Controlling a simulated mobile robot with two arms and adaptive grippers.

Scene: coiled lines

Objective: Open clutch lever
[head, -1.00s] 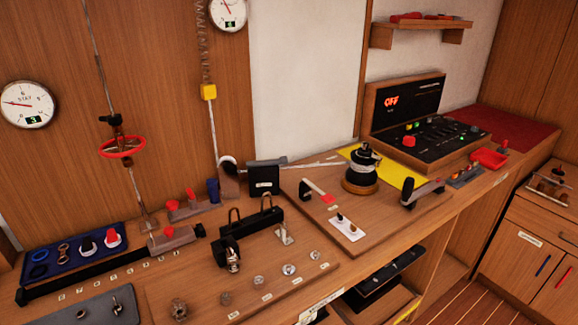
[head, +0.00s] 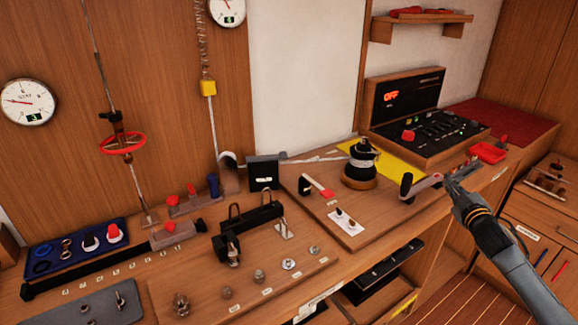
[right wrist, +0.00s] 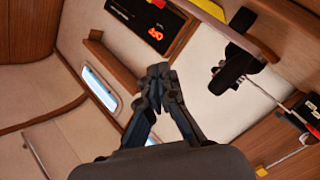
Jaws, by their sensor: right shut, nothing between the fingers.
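A lever with a red end (head: 322,190) lies low on the wooden bench panel, left of the black winch (head: 361,162). A second, dark-based handle (head: 406,185) stands right of the winch. I cannot tell by label which is the clutch lever. My right gripper (head: 452,180) is just right of the second handle, above the bench's front edge. Its fingers are shut and empty, and also show in the right wrist view (right wrist: 158,72). Whether it touches the handle is unclear. My left gripper is out of view.
Red-topped fittings (head: 177,229) and a red wheel (head: 123,143) are at left. Open shelves lie below the bench's front edge (head: 345,283).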

